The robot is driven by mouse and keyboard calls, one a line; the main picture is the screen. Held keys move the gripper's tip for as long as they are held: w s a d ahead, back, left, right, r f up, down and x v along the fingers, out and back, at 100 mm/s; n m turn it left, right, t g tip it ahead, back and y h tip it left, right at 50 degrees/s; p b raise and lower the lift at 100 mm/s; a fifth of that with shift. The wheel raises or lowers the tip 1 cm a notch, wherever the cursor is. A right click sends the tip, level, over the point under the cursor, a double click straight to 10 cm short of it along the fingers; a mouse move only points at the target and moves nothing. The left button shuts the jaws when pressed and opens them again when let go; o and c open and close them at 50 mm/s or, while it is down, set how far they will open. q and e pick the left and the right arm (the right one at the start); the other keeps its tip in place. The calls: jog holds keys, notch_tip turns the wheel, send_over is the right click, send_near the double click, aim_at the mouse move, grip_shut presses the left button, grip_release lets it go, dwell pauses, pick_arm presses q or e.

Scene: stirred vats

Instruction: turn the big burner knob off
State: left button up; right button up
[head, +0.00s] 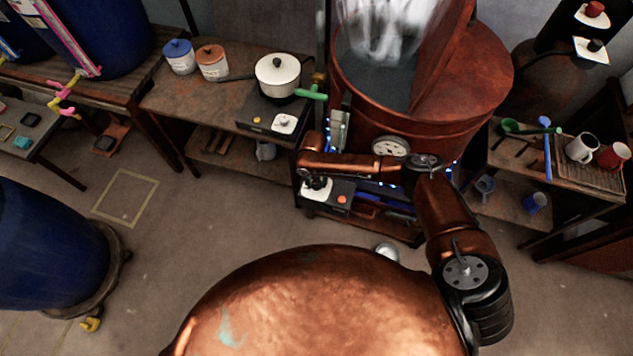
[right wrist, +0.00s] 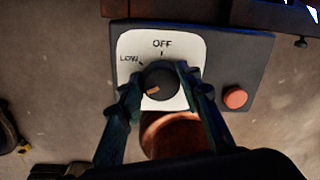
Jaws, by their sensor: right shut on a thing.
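The big burner knob (right wrist: 159,82) is a black round knob on a white plate (right wrist: 128,44) marked OFF at the top and LOW at the upper left. Its orange mark sits at the knob's lower left, away from OFF. My right gripper (right wrist: 160,80) is shut on the knob, one finger on each side. In the head view my right gripper (head: 317,183) reaches down to the control box (head: 343,187) below the big copper vat (head: 375,125). My arm hides much of the knob there. My left gripper is not in view.
A red button (right wrist: 235,96) is on the box, right of the knob. A dial gauge (head: 390,146) is on the vat, which steams. A small burner with a white pot (head: 278,75) stands on the left bench. Mugs (head: 582,148) stand on the right shelf.

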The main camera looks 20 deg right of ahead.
jog(key=c, duration=0.4)
jog(key=shift+o, duration=0.2)
jog(key=shift+m, duration=0.3)
jog(key=m+p, duration=0.1)
jog(key=m, duration=0.2)
jog(key=shift+r+p, duration=0.15)
jog(key=shift+p, duration=0.2)
jog(key=m+p, duration=0.1)
jog(key=m, duration=0.3)
jog(key=m+p, duration=0.2)
jog(key=m, duration=0.2)
jog(key=shift+d+m, duration=0.1)
jog(key=shift+m, duration=0.2)
jog(key=m+p, duration=0.2)
jog(key=m, duration=0.4)
jog(key=shift+s+y+p, duration=0.1)
jog(key=shift+y+p, duration=0.2)
jog(key=shift+p, duration=0.1)
jog(key=m+p, duration=0.1)
jog(key=m, duration=0.4)
jog(key=shift+m+p, duration=0.4)
